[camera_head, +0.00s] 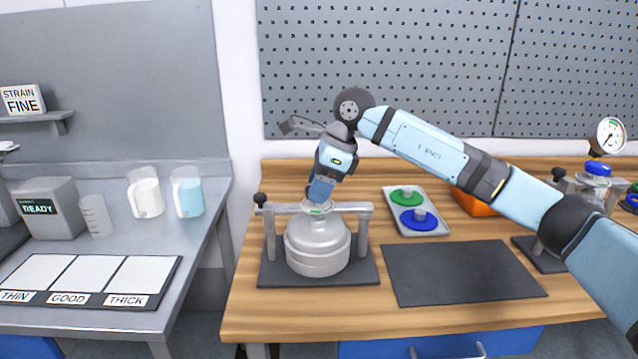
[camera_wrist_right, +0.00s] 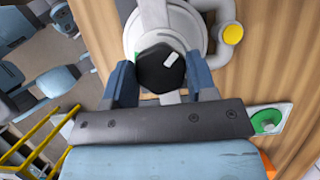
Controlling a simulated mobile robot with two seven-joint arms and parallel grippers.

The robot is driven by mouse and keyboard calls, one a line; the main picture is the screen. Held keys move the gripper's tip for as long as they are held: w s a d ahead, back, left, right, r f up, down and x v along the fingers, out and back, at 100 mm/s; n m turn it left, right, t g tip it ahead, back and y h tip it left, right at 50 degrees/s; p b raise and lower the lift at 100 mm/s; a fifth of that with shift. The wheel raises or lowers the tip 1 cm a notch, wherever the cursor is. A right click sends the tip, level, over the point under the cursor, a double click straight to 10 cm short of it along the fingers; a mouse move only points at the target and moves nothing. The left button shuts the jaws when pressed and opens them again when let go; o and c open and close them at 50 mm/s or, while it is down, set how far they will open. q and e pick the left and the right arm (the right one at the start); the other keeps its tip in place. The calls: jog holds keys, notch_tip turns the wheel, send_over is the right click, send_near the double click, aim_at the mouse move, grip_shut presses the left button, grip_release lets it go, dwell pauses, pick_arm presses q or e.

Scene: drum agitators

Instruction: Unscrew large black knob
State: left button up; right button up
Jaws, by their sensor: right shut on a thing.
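A silver pot (camera_head: 317,246) stands under a grey clamp frame on a dark base plate (camera_head: 268,276) on the wooden bench. The large black knob (camera_wrist_right: 160,68), with a white mark on top, sits above the middle of the pot in the right wrist view. My right gripper (camera_wrist_right: 163,84) is shut on this knob, with one blue finger on each side. In the head view my right gripper (camera_head: 320,192) points down over the top of the clamp frame and hides the knob. A smaller black ball (camera_head: 259,198) sits at the frame's left end. My left gripper is not in view.
A tray (camera_head: 437,233) with a green disc (camera_head: 407,195) and a blue disc (camera_head: 419,219) lies right of the frame. A bare dark mat (camera_head: 463,272) lies front right. Another device with a gauge (camera_head: 607,136) stands far right.

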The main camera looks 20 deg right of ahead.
jog(key=shift+n+g, duration=0.4)
jog(key=shift+n, duration=0.5)
jog(key=o, duration=0.9)
jog(key=shift+o, duration=0.2)
jog(key=p+v, duration=0.1)
jog(key=v, duration=1.2)
jog(key=shift+d+r, duration=0.2)
jog(key=shift+r, duration=0.15)
